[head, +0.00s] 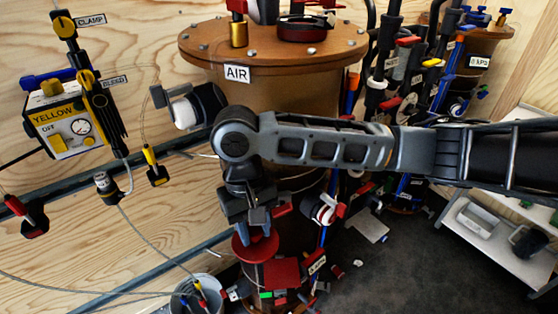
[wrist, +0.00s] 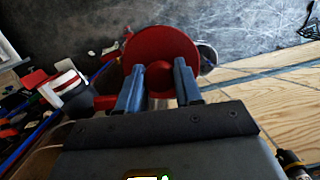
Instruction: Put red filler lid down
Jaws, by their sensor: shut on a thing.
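The red filler lid (head: 255,248) is a round red disc with a raised knob in its middle. It hangs under my gripper (head: 256,224), which points down in front of the large brown AIR vessel (head: 260,92). In the wrist view the red lid (wrist: 160,45) lies just beyond the fingertips. The two blue-grey fingers of my gripper (wrist: 159,82) are shut on the lid's knob from both sides. A red-topped assembly (head: 282,273) shows below and right of the lid. I cannot tell whether the lid touches anything underneath.
A bucket (head: 200,290) with coloured-handled tools stands at lower left. A yellow gauge box (head: 70,125) hangs on the plywood wall. A white shelf (head: 480,230) stands at right. Dark floor (head: 400,270) between is mostly clear. Hoses and valves crowd the vessel's right side.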

